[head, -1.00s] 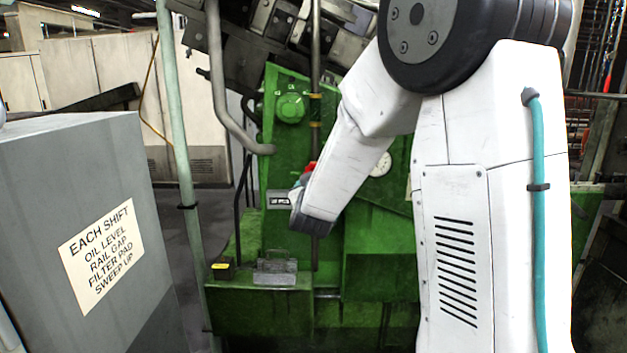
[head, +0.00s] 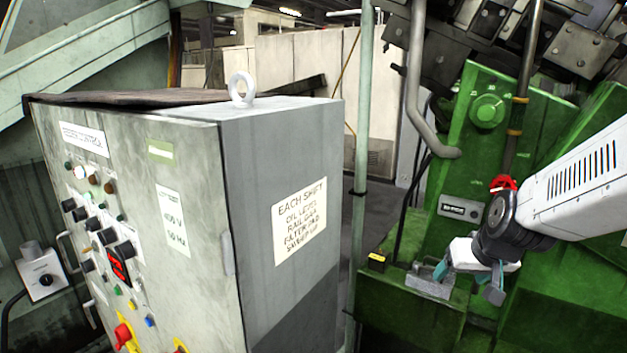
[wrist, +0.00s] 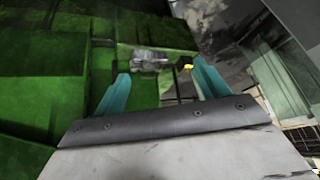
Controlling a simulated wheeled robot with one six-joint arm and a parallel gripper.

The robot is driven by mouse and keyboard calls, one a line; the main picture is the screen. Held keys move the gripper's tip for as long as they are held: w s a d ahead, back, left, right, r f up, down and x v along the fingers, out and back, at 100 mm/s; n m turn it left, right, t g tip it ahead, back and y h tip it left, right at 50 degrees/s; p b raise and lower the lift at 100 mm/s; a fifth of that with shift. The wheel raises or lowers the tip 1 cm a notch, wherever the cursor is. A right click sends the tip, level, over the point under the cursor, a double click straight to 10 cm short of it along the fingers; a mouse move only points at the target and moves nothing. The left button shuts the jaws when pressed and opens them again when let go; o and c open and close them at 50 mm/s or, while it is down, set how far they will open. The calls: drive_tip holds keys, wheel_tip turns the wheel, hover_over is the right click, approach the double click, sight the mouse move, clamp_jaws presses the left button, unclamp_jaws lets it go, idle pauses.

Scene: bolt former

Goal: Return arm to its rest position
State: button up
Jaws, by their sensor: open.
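My gripper (head: 465,279) is at the right in the head view, in front of the green machine (head: 428,313). Its teal fingers are spread apart, and nothing shows between them. In the wrist view my gripper (wrist: 160,92) also shows open, with a finger at each side. A small grey metal block (head: 428,284) sits on the green ledge, close beside the fingers in the head view. It also shows beyond the fingertips in the wrist view (wrist: 150,60). I cannot tell whether a finger touches it. My white arm reaches in from the right edge.
A grey control cabinet (head: 283,155) with buttons and a lifting eye (head: 240,88) fills the left and middle. A pale green post (head: 361,130) and a grey bent pipe (head: 415,90) stand between it and the machine. A small yellow-topped box (head: 377,261) sits on the ledge.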

drive_tip(key=s+a+r+g, duration=0.1)
drive_tip(key=s+r, duration=0.1)
drive_tip(key=s, duration=0.6)
drive_tip(key=s+a+r+g, duration=0.1)
drive_tip(key=s+r+g, duration=0.1)
drive_tip(key=s, duration=0.7)
drive_tip(key=s+a+r+n+g, duration=0.1)
drive_tip(key=s+r, duration=0.3)
drive_tip(key=s, duration=0.4)
drive_tip(key=shift+s+a+g, duration=0.3)
